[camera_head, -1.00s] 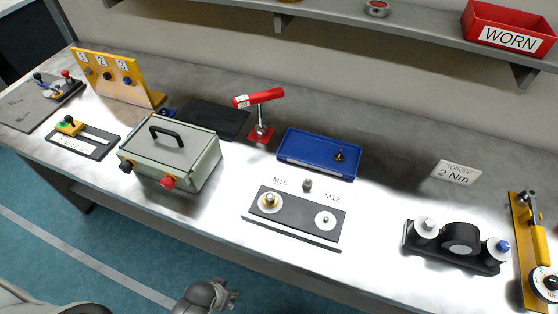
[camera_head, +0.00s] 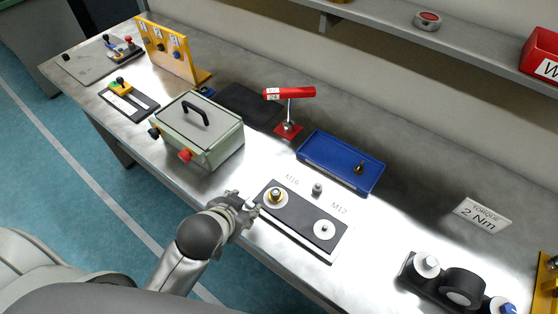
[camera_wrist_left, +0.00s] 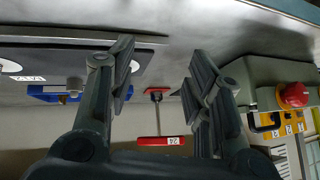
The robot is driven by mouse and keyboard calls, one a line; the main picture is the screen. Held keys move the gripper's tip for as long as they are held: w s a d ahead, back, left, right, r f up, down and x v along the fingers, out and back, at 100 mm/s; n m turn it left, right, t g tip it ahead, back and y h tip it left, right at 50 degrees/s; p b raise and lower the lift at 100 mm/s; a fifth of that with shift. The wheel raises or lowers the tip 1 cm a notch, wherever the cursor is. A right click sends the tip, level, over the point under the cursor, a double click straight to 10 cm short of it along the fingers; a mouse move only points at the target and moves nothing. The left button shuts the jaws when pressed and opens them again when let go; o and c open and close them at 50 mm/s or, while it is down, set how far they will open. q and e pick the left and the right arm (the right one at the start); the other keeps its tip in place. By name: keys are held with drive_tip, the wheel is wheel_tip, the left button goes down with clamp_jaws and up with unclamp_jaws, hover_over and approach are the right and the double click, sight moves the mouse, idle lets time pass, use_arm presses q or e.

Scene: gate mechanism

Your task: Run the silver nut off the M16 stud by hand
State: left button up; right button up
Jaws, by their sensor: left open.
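The M16 stud (camera_head: 276,195) stands at the left end of a dark plate (camera_head: 298,222), on a white disc. A small brass-and-silver piece sits on it; at this size I cannot separate the silver nut from the stud. My left gripper (camera_head: 248,204) is just left of the plate's left end, apart from the stud, open and empty. In the left wrist view, the two fingers of my left gripper (camera_wrist_left: 158,72) are spread with nothing between them. The plate's edge (camera_wrist_left: 75,42) shows upper left there, with white discs partly hidden. My right gripper is not in view.
A second stud (camera_head: 324,229), by the M12 label, stands at the plate's right end. A small grey cylinder (camera_head: 318,188) stands behind the plate. A blue tray (camera_head: 316,171) holds a brass piece. A green-grey box (camera_head: 222,152) with a red knob (camera_head: 186,155) is left of my gripper.

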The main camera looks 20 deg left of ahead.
use_arm(q)
drive_tip(key=w+d+r+m+t+h, duration=0.25)
drive_tip(key=w+r+t, duration=0.2)
drive_tip(key=r, duration=0.35)
drive_tip(key=w+d+r+m+t+h, duration=0.1)
drive_tip(key=w+d+r+m+t, duration=0.3)
drive_tip(key=r, duration=0.3)
drive_tip(key=w+d+r+m+t+h, duration=0.1)
drive_tip(key=w+d+r+t, duration=0.3)
drive_tip(key=r, duration=0.4)
drive_tip(key=s+d+r+m+g+h, duration=0.3)
drive_tip(key=d+r+m+g+h, duration=0.1)
drive_tip(key=d+r+m+h, duration=0.75)
drive_tip(key=s+d+f+m+g+h, duration=0.3)
drive_tip(key=s+d+m+g+h, duration=0.45)
drive_tip(key=m+g, duration=0.9)
drive_tip(key=m+y, duration=1.1)
drive_tip(key=y, duration=1.2)
hover_over(277, 191)
wheel_tip(277, 191, down, 22)
wheel_tip(277, 191, down, 10)
drive_tip(key=p, duration=0.3)
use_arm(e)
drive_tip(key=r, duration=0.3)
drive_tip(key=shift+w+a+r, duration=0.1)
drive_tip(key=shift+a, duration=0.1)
